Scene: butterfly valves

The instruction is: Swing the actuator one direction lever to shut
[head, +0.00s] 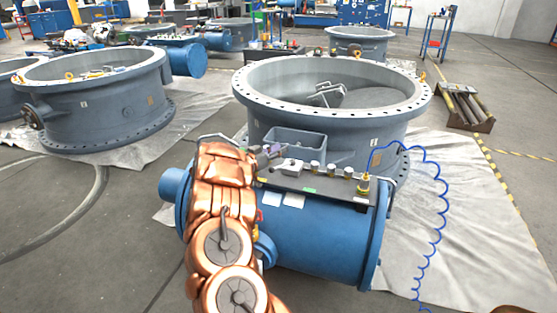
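A blue cylindrical actuator (318,238) lies in front of a large grey valve ring (270,112). My gripper (268,153) is small and partly hidden behind the arm's end, at the left end of the control plate. I cannot tell whether its fingers are open or touching anything. I cannot make out the direction lever clearly; a small purplish part shows beside the gripper.
A coiled blue air hose (440,205) hangs from a brass fitting (363,186) at the plate's right end. Another grey valve ring (95,115) stands at left. A pallet-like rack (464,106) is at right. Bare floor lies at lower left.

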